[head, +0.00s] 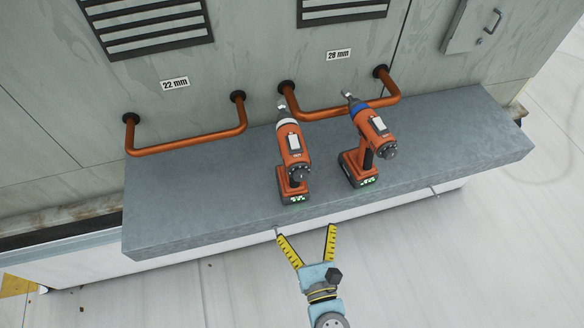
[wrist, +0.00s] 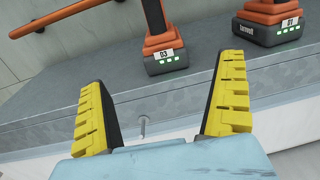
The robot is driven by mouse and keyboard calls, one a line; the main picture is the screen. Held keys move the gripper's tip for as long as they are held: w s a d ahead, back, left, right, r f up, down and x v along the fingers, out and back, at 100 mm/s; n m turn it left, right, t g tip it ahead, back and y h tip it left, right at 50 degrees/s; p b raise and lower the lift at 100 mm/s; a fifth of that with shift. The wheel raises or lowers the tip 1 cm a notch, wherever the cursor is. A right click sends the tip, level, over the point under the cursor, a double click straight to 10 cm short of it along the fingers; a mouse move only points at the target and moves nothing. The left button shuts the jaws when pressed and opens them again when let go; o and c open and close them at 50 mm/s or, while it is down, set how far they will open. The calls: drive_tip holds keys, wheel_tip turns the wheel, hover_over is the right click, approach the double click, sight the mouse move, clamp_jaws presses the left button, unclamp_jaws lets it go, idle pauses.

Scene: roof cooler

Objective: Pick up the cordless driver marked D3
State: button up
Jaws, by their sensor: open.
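Two orange cordless drivers stand upright on the grey ledge (head: 200,205). The left driver (head: 291,150) has a white collar; its battery label in the wrist view (wrist: 165,56) reads D3. The right driver (head: 372,132) has a blue collar; its battery (wrist: 268,27) carries another label, which looks like D1 or 07. My gripper (head: 306,231) is open and empty, in front of the ledge's front edge and just short of the D3 driver's battery. In the wrist view its yellow fingers (wrist: 163,75) are spread, with the D3 battery beyond the gap between them.
Two copper pipes (head: 190,146) (head: 340,112) run along the wall behind the ledge, under signs reading 22 mm and 28 mm. The D3 driver's nose is close to the right pipe. The blue-collared driver stands close on the right. The ledge's left part is clear.

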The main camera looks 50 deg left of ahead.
sight(295, 192)
drive_tip(key=x, duration=0.8)
drive_tip(key=shift+a, duration=0.35)
drive_tip(key=shift+x, duration=3.3)
drive_tip(key=shift+w+d+r, duration=0.1)
drive_tip(key=shift+w+r, duration=0.05)
drive_tip(key=shift+r, duration=0.1)
drive_tip(key=c, duration=1.3)
